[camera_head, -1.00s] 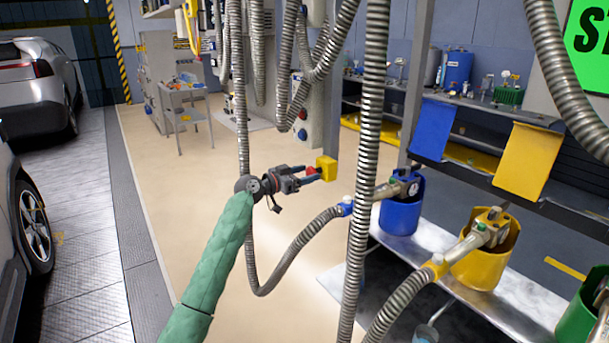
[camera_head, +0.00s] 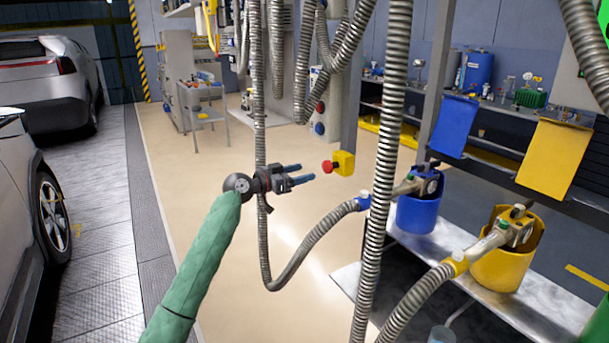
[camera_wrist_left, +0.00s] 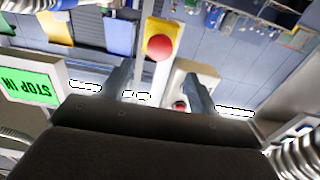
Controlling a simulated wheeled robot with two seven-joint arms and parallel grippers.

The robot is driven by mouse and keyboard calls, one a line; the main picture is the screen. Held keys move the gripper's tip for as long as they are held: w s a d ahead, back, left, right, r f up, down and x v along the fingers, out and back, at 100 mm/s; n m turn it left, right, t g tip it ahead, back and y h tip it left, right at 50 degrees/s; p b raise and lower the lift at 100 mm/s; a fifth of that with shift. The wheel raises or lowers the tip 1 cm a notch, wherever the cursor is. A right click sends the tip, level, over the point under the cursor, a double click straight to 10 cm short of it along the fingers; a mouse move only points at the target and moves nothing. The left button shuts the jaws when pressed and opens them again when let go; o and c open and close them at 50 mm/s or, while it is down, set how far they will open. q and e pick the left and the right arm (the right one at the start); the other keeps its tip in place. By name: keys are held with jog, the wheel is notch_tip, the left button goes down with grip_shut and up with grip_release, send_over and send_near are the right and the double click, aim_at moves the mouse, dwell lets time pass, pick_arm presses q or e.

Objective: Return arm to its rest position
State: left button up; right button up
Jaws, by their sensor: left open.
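My left gripper (camera_head: 297,175) is in the middle of the head view, at the end of my green-sleeved arm. Its two blue-grey fingers are apart with nothing between them. A yellow box with a red button (camera_head: 340,164) hangs just to the right of the fingertips, with a small gap. In the left wrist view the red button (camera_wrist_left: 159,47) shows ahead, beyond the space between the two fingers (camera_wrist_left: 160,85). My right gripper does not show.
Ribbed hoses (camera_head: 383,130) hang close around my left arm. A blue bucket (camera_head: 417,214) and a yellow bucket (camera_head: 498,269), each with a hose nozzle, stand on a metal bench at the right. Parked cars (camera_head: 50,85) are at the left. Open floor (camera_head: 190,180) lies between.

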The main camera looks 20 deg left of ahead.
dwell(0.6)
pick_arm(q)
jog(key=s+d+f+n+g+y, duration=0.2)
jog(key=s+d+f+y, duration=0.15)
jog(key=s+f, duration=0.5)
jog(key=s+d+f+n+g+y, duration=0.1)
jog(key=s+d+f+g+y, duration=0.25)
jog(key=s+f, duration=0.45)
jog(key=s+d+f+n+g+y, duration=0.15)
jog(key=s+f+y, duration=0.25)
jog(key=s+f, duration=0.4)
jog(key=s+d+f+g, duration=0.2)
jog(key=s+f, duration=0.5)
jog(key=s, duration=0.4)
jog(key=s+d+f+g, duration=0.2)
jog(key=s+d+f, duration=0.3)
jog(key=s, duration=0.5)
jog(key=s+d+f+n+g+h, duration=0.1)
jog(key=s+d+f, duration=0.2)
jog(key=s+f, duration=0.7)
jog(key=shift+s+d+g, duration=0.15)
jog(key=shift+s+g, duration=0.25)
jog(key=shift+s, duration=0.4)
